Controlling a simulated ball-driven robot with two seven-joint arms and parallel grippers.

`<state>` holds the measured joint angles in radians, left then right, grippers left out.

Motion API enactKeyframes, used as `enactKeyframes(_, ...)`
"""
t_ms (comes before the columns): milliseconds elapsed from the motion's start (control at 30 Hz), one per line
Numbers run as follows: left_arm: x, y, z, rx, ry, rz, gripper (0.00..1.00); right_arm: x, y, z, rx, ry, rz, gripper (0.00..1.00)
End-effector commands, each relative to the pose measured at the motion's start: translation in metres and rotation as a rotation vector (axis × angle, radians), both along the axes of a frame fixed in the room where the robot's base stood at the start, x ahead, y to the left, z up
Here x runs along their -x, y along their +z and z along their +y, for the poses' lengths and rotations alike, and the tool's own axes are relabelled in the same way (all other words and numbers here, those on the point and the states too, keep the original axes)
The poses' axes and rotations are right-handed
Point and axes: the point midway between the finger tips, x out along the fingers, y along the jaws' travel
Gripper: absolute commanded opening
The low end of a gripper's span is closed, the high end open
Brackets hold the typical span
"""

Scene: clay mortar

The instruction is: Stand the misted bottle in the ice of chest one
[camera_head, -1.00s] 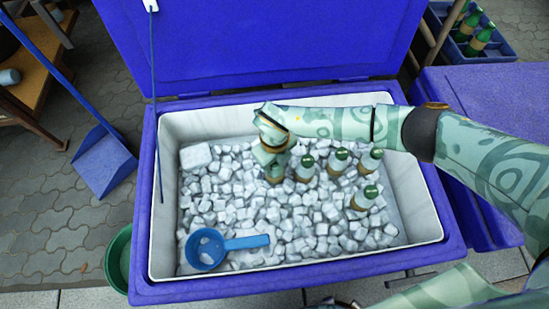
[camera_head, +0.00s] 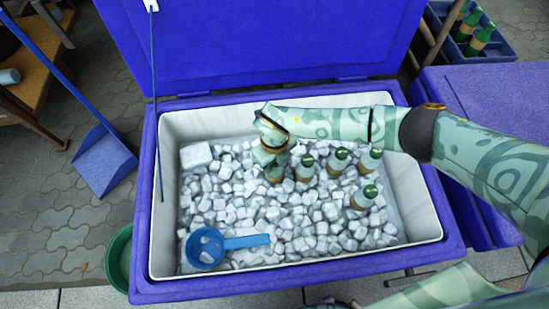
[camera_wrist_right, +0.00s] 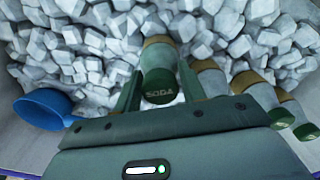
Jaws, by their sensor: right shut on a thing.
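My right gripper (camera_head: 277,157) is inside the open blue chest (camera_head: 300,287), pointing down over the ice (camera_head: 235,195). It is shut on a bottle with a green cap marked SODA, which shows between the fingers in the right wrist view (camera_wrist_right: 159,75). The bottle looks upright, and its lower end is down at the ice cubes; how deep it sits is unclear. In the head view the gripper hides most of it. I cannot make out mist on it. My left gripper is not in view.
Several green-capped bottles, one of them (camera_head: 306,167) close right of my gripper, stand in the ice. A blue scoop (camera_head: 210,248) lies at the front left. The chest's raised lid (camera_head: 260,45) is behind. Open ice lies left and front.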

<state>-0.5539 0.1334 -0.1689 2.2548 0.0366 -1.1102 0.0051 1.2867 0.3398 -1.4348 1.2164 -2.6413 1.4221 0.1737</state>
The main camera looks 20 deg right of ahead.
Motion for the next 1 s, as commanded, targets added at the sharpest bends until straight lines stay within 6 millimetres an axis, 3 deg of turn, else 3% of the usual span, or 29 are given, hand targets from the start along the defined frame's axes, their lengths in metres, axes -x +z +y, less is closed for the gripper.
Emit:
enactKeyframes(200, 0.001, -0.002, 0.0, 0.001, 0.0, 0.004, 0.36, 0.0, -0.005, 0.0, -0.001, 0.0, -0.001, 0.18)
enactKeyframes(233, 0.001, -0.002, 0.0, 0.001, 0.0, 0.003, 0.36, 0.0, -0.004, 0.0, 0.0, 0.0, -0.001, 0.46)
enactKeyframes(300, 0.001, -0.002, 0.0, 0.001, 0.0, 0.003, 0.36, 0.0, -0.004, 0.0, 0.0, 0.0, -0.001, 0.66)
enactKeyframes(500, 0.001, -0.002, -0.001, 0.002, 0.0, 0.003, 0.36, 0.0, -0.004, 0.0, 0.0, 0.0, -0.001, 0.66)
enactKeyframes(600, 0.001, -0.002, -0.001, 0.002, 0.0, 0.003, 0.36, 0.0, -0.004, 0.0, 0.0, 0.0, 0.0, 0.88)
enactKeyframes(867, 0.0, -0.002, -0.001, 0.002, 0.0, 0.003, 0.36, 0.0, -0.004, 0.0, 0.0, 0.0, 0.0, 0.88)
enactKeyframes(1000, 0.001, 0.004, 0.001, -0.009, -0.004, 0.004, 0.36, -0.001, 0.006, 0.0, 0.001, -0.001, -0.004, 0.88)
